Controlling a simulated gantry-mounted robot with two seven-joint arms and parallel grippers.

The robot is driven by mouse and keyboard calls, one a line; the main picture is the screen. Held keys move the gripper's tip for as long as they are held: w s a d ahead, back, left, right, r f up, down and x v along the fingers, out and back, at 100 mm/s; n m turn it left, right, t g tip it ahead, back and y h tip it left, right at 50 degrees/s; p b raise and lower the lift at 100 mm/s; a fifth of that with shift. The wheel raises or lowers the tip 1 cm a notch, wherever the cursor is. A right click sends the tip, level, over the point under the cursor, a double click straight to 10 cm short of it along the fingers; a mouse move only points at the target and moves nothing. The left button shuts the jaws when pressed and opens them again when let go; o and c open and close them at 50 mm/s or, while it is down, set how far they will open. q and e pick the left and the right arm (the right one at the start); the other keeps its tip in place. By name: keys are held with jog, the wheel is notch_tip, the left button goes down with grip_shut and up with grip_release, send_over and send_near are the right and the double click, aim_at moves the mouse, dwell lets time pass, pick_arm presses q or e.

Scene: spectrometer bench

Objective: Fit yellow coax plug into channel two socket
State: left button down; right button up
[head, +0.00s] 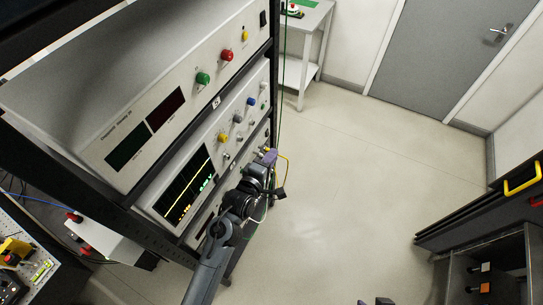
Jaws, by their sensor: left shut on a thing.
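My left gripper (270,157) is at the right front edge of the instrument rack, close to the lower panels. It is shut on the yellow coax plug, which is mostly hidden by the fingers. I cannot tell which is the channel two socket. Small dark parts (375,301) at the bottom edge may be my right gripper; its jaws cannot be made out.
Above the screen unit is a box (140,138) with two dark displays and red and green terminals. A dark cabinet with a yellow handle (522,178) stands at the right. A side table (305,25) is at the back. The floor (345,190) between is clear.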

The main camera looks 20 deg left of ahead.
pick_arm(q)
jog(key=shift+r, duration=0.1)
jog(key=a, duration=0.1)
jog(key=a+p, duration=0.1)
jog(key=a, duration=0.2)
jog(key=shift+w+a, duration=0.35)
dwell(0.4)
dwell(0.3)
jog(key=shift+w+a+p, duration=0.1)
jog(key=shift+a+p, duration=0.3)
jog(key=shift+a, duration=0.35)
jog(key=shift+a, duration=0.35)
dwell(0.5)
jog(key=shift+w+a+p, duration=0.1)
jog(key=shift+a+p, duration=0.05)
jog(key=shift+p, duration=0.25)
